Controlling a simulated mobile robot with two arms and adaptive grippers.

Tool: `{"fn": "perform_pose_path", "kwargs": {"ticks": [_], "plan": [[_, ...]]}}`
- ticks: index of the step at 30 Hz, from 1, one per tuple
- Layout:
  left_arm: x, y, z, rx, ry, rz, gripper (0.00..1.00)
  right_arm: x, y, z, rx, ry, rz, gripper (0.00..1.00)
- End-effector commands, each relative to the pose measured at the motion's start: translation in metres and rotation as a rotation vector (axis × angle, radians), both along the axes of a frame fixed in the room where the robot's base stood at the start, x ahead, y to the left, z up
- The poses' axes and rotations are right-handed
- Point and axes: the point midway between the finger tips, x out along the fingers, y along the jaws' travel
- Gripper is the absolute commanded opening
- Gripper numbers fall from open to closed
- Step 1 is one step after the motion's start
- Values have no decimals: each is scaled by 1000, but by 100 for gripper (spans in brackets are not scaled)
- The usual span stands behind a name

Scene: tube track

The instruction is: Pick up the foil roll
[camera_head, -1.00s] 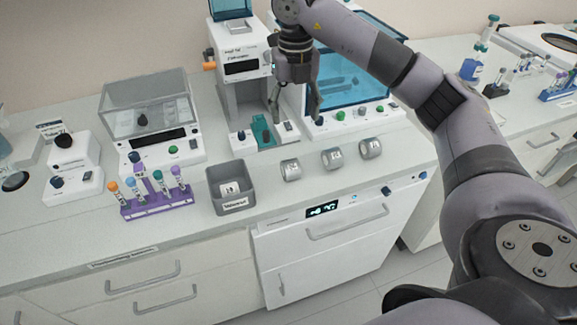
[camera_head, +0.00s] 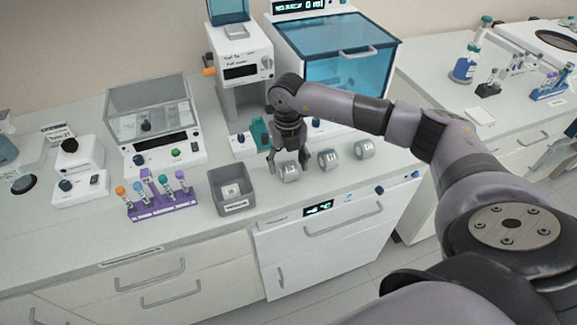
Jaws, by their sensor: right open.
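Three silvery foil rolls lie in a row on the white counter: a left roll (camera_head: 290,172), a middle roll (camera_head: 328,159) and a right roll (camera_head: 364,150). My right gripper (camera_head: 288,168) points down at the left roll with its fingers open, one on each side of it as seen from here. I cannot tell whether the fingers touch the roll. The roll's top is partly hidden by the gripper. My left gripper is not in view.
A grey open bin (camera_head: 232,190) stands left of the rolls. A purple tube rack (camera_head: 160,208) is farther left. A white machine with a blue window (camera_head: 345,80) stands behind. The counter's front edge is close to the rolls.

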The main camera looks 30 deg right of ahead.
Motion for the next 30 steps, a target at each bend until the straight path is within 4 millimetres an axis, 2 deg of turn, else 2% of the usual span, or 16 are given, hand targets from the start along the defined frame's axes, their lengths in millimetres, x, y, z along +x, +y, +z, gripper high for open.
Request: {"fn": "perform_pose_path", "kwargs": {"ticks": [4,11,30], "plan": [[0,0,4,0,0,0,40,0,0,-12,-1,0,1,60],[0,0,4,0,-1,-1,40,0,0,-13,-1,0,1,59],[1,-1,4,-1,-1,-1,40,0,0,-13,0,-1,1,17]]}}
